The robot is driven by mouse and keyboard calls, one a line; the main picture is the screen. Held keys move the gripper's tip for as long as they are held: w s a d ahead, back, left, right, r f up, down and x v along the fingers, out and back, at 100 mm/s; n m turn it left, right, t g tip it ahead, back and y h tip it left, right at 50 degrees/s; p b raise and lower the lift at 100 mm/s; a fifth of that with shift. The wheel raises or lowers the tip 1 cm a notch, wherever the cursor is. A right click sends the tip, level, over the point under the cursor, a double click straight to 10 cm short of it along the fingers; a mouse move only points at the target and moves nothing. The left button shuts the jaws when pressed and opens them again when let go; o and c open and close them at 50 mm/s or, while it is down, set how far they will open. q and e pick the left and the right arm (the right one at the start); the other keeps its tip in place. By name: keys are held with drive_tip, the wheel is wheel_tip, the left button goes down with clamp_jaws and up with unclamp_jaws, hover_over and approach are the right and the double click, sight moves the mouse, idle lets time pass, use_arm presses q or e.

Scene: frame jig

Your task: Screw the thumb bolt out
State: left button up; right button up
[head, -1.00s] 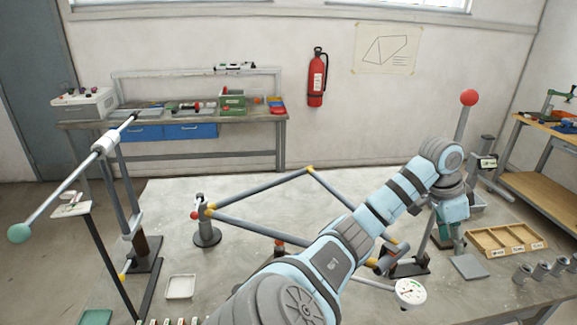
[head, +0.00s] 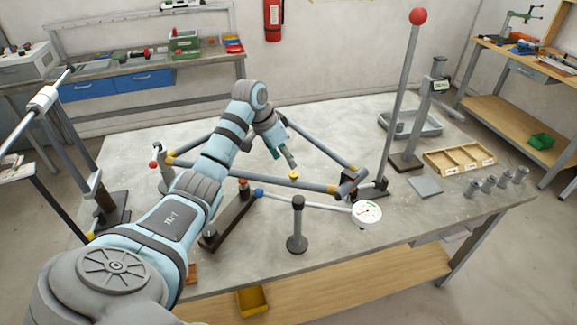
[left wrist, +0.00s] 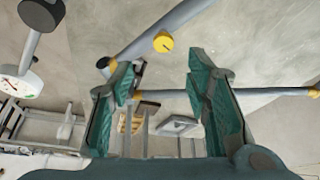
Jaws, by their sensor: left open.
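A grey tube frame with yellow joints (head: 318,154) lies on the jig table, and its tubes cross the left wrist view. A small yellow round piece (head: 293,176) shows inside the frame and near the fingers in the left wrist view (left wrist: 163,42); I cannot tell if it is the thumb bolt. A red-topped knob (head: 243,184) stands on a dark clamp bar. My left gripper (head: 287,158) is open with teal fingers, above the frame. In the left wrist view its fingers (left wrist: 162,72) are spread, with nothing held between them. My right gripper is not in view.
A dial gauge (head: 367,213) and a dark post (head: 297,230) stand at the front. A tall lever with a red ball (head: 418,16) rises at the right. A wooden tray (head: 458,158) and several grey cylinders lie farther right.

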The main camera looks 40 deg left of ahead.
sight(293, 174)
use_arm(q)
drive_tip(key=x, duration=0.6)
drive_tip(key=shift+w+a+f, duration=0.1)
drive_tip(key=shift+a+f, duration=0.2)
drive_tip(key=shift+f, duration=0.05)
drive_tip(key=shift+w+f, duration=0.1)
drive_tip(key=shift+f, duration=0.4)
drive_tip(key=shift+d, duration=0.15)
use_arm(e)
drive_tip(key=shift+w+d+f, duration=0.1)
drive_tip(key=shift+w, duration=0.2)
